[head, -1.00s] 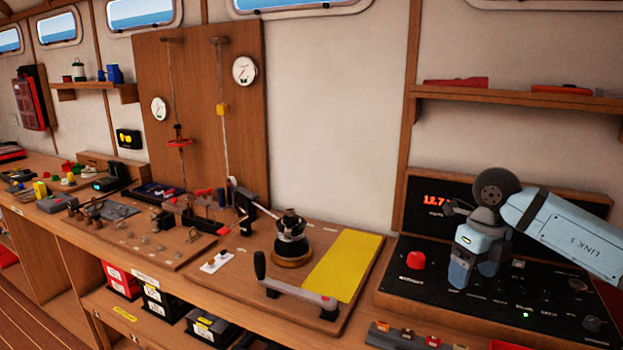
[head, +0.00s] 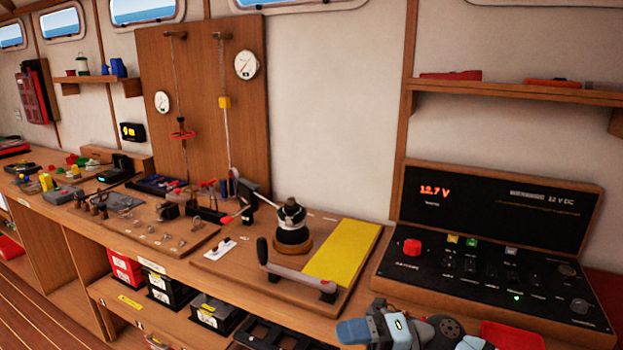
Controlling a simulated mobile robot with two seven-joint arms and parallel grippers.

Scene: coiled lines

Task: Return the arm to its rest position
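My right gripper (head: 356,330) is low at the bottom edge of the head view, in front of the bench. Its light blue and grey fingers point left, and the wrist joint beside it is cut off by the frame. It is apart from the switch panel (head: 480,265), and I see nothing held. The gap between its fingers cannot be made out. My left gripper is not in view.
The bench edge and a winch handle (head: 298,278) lie behind the gripper. A yellow mat (head: 342,256) and a winch (head: 292,228) stand on the board. Black bins (head: 215,314) sit on the lower shelf. A red tray (head: 512,336) is at bottom right.

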